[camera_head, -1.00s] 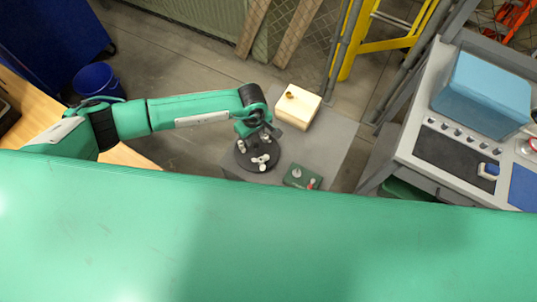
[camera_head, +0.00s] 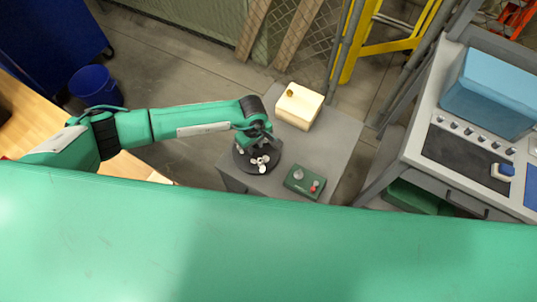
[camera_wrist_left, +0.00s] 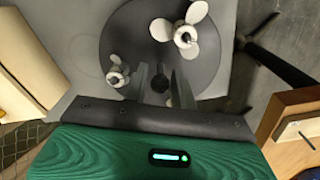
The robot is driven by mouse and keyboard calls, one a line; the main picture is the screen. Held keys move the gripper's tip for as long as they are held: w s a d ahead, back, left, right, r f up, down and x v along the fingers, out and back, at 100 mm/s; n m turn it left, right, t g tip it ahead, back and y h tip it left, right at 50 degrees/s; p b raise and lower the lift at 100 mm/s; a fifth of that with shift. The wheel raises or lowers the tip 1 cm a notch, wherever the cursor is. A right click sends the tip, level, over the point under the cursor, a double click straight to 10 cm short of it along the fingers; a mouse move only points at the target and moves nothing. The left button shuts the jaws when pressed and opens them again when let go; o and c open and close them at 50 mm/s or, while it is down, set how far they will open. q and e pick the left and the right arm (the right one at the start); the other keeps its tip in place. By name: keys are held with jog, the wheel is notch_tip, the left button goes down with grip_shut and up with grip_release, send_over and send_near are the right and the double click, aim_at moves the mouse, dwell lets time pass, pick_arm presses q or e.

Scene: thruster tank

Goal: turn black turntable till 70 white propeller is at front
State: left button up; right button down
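The black turntable (camera_head: 243,161) sits on a small grey table, partly under my left arm in the head view. It also fills the top of the left wrist view (camera_wrist_left: 130,35). A larger white propeller (camera_wrist_left: 183,36) and a smaller white one (camera_wrist_left: 117,73) stand on it there. In the head view, white propellers (camera_head: 263,163) show at its front right. My left gripper (camera_wrist_left: 165,75) is over the turntable, its two fingers upright and apart, with a dark round knob between or behind them. Contact is unclear. Numbers on the propellers are not readable. My right gripper is out of view.
A green box with a grey knob and a red knob (camera_head: 304,182) stands on the grey table (camera_head: 325,150) right of the turntable. A cream block (camera_head: 299,106) is behind. A workbench (camera_head: 440,145) with a blue tank (camera_head: 490,95) is at right.

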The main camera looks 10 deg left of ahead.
pick_arm(q)
grip_shut()
jog(key=shift+f+m+b, duration=0.1)
jog(key=shift+m+b, duration=1.1)
jog(key=shift+b, duration=0.1)
jog(key=shift+m+b, duration=0.4)
jog(key=shift+m, duration=0.1)
jog(key=shift+m+b, duration=1.6)
jog(key=shift+b, duration=0.1)
